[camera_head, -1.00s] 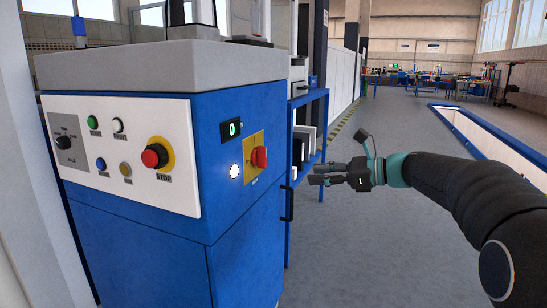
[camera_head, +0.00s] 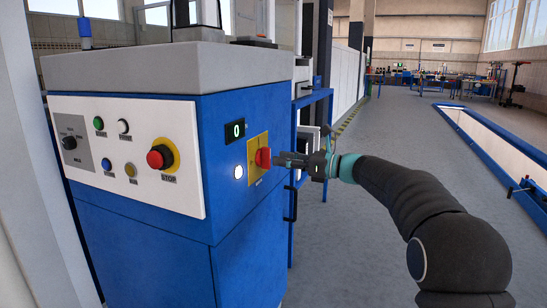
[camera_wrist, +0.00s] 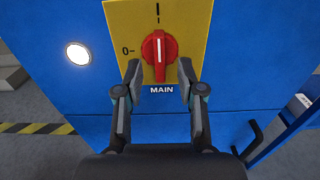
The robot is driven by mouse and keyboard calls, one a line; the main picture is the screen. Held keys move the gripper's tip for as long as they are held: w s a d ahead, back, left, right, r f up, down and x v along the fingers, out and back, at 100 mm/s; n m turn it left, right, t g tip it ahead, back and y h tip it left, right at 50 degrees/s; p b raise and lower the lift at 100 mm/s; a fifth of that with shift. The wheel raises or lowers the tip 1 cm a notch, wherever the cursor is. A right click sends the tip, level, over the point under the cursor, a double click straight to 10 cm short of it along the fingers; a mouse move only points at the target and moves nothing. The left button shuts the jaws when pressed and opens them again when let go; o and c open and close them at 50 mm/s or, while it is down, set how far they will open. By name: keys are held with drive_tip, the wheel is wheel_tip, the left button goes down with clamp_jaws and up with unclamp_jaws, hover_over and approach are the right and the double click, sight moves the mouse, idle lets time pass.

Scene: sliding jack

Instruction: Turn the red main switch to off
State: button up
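The red main switch (camera_head: 263,157) sits on a yellow plate (camera_head: 254,147) on the side of the blue cabinet. In the wrist view the red knob (camera_wrist: 158,55) stands upright, its white line pointing up to the "I" mark; a "0" mark is on its left and "MAIN" is below. My gripper (camera_wrist: 158,76) is open, one finger on each side of the knob's lower part, with nothing held. In the head view my gripper (camera_head: 276,160) is close to the knob's right. I cannot tell whether the fingertips touch it.
The blue cabinet (camera_head: 245,240) has a lit white lamp (camera_head: 238,172) and a small display reading 0 (camera_head: 235,130) near the switch. A red stop button (camera_head: 160,157) is on the white front panel. A black handle (camera_head: 290,203) sticks out below my gripper.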

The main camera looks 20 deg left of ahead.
sight(270, 157)
drive_tip(key=shift+w+a, duration=0.1)
drive_tip(key=shift+a, duration=1.7)
clamp_jaws()
